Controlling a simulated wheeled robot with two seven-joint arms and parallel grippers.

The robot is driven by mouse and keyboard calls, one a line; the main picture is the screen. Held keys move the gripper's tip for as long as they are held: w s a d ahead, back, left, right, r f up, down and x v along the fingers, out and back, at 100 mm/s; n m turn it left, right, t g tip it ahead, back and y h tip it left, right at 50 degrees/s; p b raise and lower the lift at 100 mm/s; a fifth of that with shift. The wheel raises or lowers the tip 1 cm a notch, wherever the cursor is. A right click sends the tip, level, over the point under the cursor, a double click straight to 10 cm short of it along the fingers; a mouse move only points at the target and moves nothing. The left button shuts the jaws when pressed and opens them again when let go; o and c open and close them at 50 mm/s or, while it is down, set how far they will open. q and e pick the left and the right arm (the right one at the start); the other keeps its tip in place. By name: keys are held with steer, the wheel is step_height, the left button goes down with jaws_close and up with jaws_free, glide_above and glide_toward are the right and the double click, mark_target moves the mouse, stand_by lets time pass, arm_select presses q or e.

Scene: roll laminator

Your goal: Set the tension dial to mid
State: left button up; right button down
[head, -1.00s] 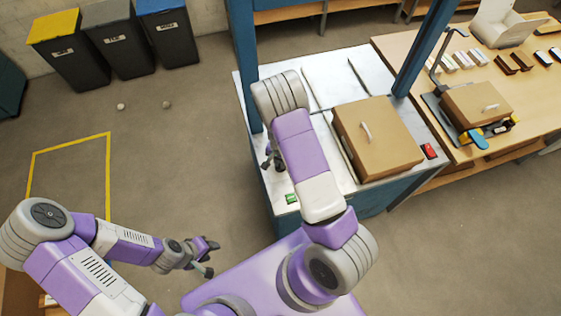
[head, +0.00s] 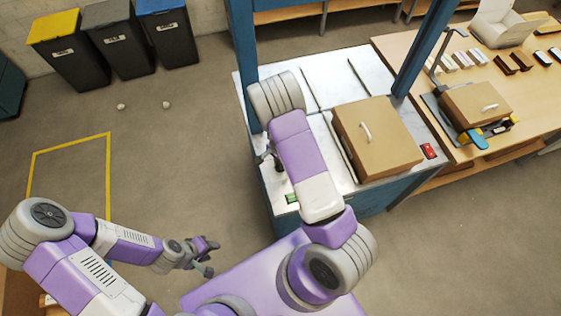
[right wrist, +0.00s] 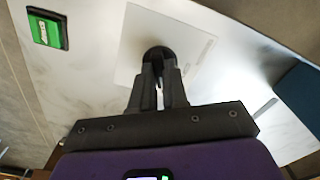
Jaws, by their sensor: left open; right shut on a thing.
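The tension dial (right wrist: 158,53) is a dark round knob on a pale square plate (right wrist: 190,38) in the right wrist view. My right gripper (right wrist: 159,77) is shut on the dial, with its two fingers on either side of it. The fingers cover part of the knob, and I cannot read its setting. In the head view my right arm hides the dial, and only part of the right gripper (head: 268,160) shows at the machine's left edge. My left gripper (head: 207,258) is open and empty, over the floor, away from the machine.
A green button (right wrist: 47,30) sits near the dial plate; it also shows in the head view (head: 292,198). A brown box-like cover (head: 378,140) with a handle and a red switch (head: 429,151) are on the machine's right. Blue posts (head: 243,60) rise from the machine.

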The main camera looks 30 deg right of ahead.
steer(key=c, duration=1.1)
jaws_free()
steer(key=shift+c, duration=0.2)
steer(key=shift+r, duration=0.1)
step_height(320, 180, up, 8)
steer(key=shift+f, duration=0.25)
steer(key=shift+f, duration=0.1)
